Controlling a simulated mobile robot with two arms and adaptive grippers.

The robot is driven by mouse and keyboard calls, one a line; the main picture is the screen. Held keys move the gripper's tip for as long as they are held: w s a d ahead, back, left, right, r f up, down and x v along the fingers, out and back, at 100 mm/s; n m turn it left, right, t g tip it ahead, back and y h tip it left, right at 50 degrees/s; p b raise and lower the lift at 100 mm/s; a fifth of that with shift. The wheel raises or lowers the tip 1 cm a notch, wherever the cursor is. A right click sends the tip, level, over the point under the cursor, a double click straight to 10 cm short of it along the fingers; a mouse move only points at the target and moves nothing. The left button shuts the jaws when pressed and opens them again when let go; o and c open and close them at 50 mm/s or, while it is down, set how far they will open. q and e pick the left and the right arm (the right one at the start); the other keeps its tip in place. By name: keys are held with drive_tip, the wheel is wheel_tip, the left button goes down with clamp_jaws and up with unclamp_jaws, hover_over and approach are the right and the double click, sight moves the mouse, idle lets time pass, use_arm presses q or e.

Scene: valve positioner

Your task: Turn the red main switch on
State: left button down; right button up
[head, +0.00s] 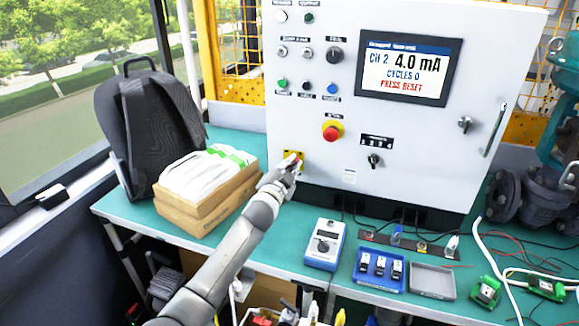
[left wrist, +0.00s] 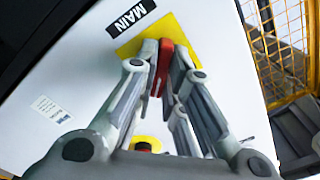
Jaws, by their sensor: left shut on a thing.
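The red main switch (left wrist: 165,66) sits on a yellow plate (left wrist: 128,47) beside a "MAIN" label (left wrist: 131,18) in the left wrist view. My left gripper (left wrist: 164,58) is shut on the red handle, with its fingers on both sides of it. In the head view my left gripper (head: 284,173) reaches the yellow plate (head: 291,156) at the lower left of the white control cabinet (head: 400,130), and it hides most of the switch. My right gripper is not in view.
A red emergency button (head: 332,131) is above and right of my gripper. The cabinet screen (head: 409,66) reads "4.0 mA" and "PRESS RESET". A cardboard box (head: 205,208) and backpack (head: 140,120) stand left. A blue meter (head: 325,245) and blue tray (head: 378,285) lie on the green bench (head: 285,250).

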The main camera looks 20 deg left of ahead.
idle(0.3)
use_arm(q)
drive_tip(key=c, duration=1.5)
unclamp_jaws()
drive_tip(key=shift+s, duration=0.1)
drive_tip(key=s, duration=1.1)
drive_tip(key=shift+s+a, duration=0.2)
drive_tip(key=shift+s, duration=0.2)
